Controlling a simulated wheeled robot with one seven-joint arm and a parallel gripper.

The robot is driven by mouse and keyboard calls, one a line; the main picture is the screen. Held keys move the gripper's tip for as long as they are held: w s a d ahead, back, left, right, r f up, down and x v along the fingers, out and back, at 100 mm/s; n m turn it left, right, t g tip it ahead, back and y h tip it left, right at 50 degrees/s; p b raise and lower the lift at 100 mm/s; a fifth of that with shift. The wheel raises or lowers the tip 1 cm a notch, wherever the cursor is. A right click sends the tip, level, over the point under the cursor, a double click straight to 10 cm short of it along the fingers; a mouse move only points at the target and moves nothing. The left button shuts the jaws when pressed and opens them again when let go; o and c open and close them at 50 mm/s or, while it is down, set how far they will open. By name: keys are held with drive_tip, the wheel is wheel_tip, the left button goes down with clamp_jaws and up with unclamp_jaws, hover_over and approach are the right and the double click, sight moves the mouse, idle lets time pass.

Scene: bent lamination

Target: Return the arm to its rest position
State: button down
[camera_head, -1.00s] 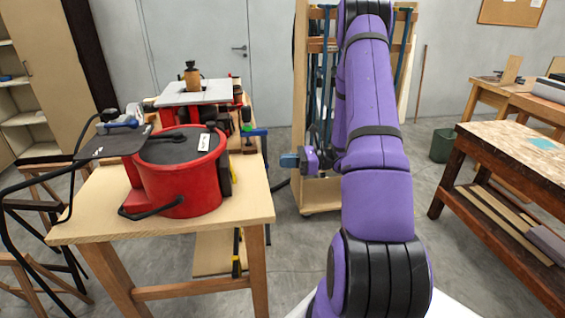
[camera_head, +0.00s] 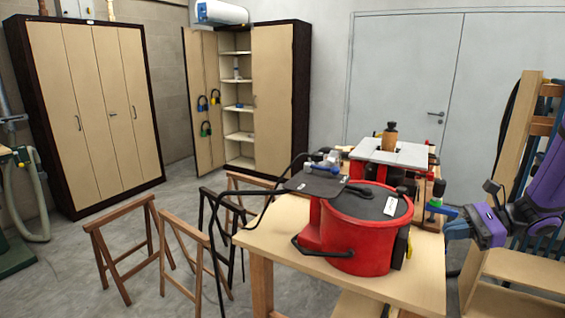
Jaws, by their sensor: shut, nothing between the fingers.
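My purple arm (camera_head: 545,185) shows only in part at the right edge of the camera_head view. My gripper (camera_head: 456,229) is at the end of its purple wrist, pointing left. It is shut and empty. It appears just right of the wooden workbench's right edge, near a blue and green clamp (camera_head: 437,203). I cannot tell whether it touches anything. The upper part of the arm is out of view.
A red round machine (camera_head: 355,235) with a black lid stands on the workbench (camera_head: 275,240), with a table machine (camera_head: 393,152) behind it. A wooden rack (camera_head: 510,268) stands at right. Sawhorses (camera_head: 125,245) stand at left. Open floor lies before the cabinets (camera_head: 95,115).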

drive_tip(key=s+a+r+n+h, duration=0.6)
drive_tip(key=s+r+n+h, duration=0.1)
drive_tip(key=s+r+n, duration=0.1)
drive_tip(key=s+a+r+n+t+h, duration=0.1)
drive_tip(key=s+a+r+n+h, duration=0.6)
drive_tip(key=s, duration=0.5)
wheel_tip(320, 180, up, 2)
drive_tip(key=n, duration=0.2)
drive_tip(key=shift+s+n+t, duration=0.3)
drive_tip(key=shift+s+n, duration=0.05)
drive_tip(key=shift+n, duration=0.05)
